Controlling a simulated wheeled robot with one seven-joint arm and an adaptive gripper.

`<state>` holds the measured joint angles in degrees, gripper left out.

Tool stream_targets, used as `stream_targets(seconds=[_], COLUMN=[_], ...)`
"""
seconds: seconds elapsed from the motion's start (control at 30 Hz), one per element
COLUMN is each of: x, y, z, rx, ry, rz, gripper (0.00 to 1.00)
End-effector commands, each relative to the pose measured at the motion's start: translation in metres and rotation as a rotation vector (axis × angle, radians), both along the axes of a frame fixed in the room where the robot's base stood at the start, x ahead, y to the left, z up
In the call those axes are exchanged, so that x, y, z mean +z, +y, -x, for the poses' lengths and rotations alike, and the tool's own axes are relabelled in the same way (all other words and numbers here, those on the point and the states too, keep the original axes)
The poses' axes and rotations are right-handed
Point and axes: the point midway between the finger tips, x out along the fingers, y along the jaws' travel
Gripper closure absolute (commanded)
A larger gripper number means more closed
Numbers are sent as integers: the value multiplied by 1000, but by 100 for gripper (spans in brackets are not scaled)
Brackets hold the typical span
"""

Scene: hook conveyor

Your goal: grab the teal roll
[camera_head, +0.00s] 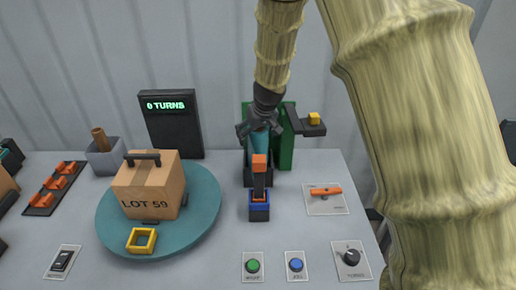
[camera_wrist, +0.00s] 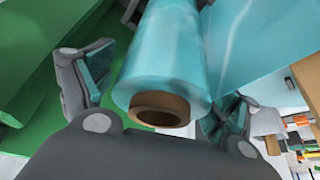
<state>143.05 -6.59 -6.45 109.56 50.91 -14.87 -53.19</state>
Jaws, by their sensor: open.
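The teal roll (camera_wrist: 168,62) fills the middle of the wrist view, with a brown cardboard core (camera_wrist: 160,109) at its near end. My gripper (camera_wrist: 155,90) is open, with one finger on each side of the roll. In the head view my gripper (camera_head: 259,129) points down at the green stand (camera_head: 287,150), and a bit of the teal roll (camera_head: 262,142) shows just under it. I cannot tell whether the fingers touch the roll.
In front of the stand is a black and blue holder (camera_head: 259,207) with an orange top. A black arm with a yellow block (camera_head: 314,118) juts out right of the stand. A teal turntable (camera_head: 198,228) with a cardboard box (camera_head: 149,185) is at left.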

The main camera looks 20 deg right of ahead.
Motion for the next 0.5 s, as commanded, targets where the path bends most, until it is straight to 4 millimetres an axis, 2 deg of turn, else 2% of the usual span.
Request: stream_targets(seconds=[0.03, 0.07, 0.4, 0.5], x=[0, 0, 0, 0], y=[0, 0, 0, 0], z=[0, 0, 0, 0], rx=[0, 0, 0, 0], ry=[0, 0, 0, 0], rz=[0, 0, 0, 0], gripper=[17, 22, 84, 100])
